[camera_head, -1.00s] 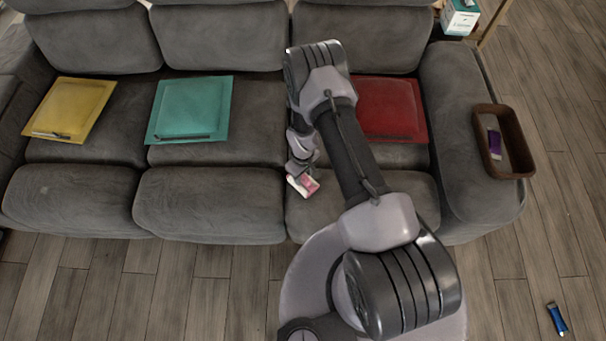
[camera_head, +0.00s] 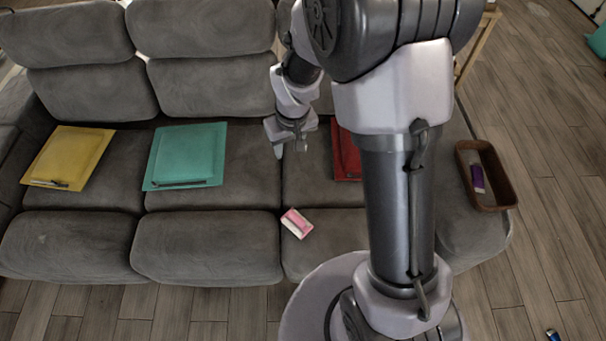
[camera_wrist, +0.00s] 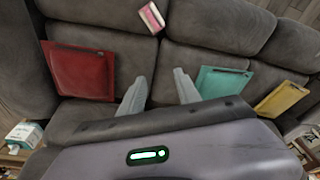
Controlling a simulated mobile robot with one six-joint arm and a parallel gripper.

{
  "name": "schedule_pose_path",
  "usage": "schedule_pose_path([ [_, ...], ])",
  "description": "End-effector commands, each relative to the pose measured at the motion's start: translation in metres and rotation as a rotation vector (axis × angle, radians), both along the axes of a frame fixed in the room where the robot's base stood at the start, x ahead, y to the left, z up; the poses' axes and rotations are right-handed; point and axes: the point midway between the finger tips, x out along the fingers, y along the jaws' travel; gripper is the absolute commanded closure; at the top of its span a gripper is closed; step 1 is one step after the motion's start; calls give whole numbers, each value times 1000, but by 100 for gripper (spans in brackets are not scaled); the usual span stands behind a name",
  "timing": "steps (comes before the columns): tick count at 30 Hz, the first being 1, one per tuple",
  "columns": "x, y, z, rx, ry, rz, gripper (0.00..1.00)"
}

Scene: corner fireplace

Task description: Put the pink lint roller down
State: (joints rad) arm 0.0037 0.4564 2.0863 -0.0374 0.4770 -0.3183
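The pink lint roller (camera_head: 297,223), a small pink and white block in these views, lies on the front of the grey sofa's right seat cushion. It also shows at the top of the wrist view (camera_wrist: 152,17). My gripper (camera_head: 291,148) is above the sofa, behind the roller and apart from it. In the wrist view my gripper (camera_wrist: 159,92) has its two fingers spread with nothing between them.
A yellow tray (camera_head: 70,155), a teal tray (camera_head: 187,152) and a red tray (camera_wrist: 80,72) lie on the sofa seats. A brown basket (camera_head: 487,206) with a purple item (camera_head: 478,179) rests on the right armrest. A blue item (camera_head: 552,335) lies on the floor.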

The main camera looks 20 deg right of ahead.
Motion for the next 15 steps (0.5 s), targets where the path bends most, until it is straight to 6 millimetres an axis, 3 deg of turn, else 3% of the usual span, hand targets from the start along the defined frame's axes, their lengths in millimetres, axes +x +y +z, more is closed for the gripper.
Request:
schedule_pose_path([
  [1,-15,3,52,24,-51,-62,61],
  [3,-49,7,113,72,-106,-160,61],
  [6,-108,16,175,151,-178,-286,61],
  [10,-173,26,208,245,-238,-400,61],
  [12,-195,29,214,280,-257,-435,61],
  [15,-210,32,216,306,-267,-460,61],
])
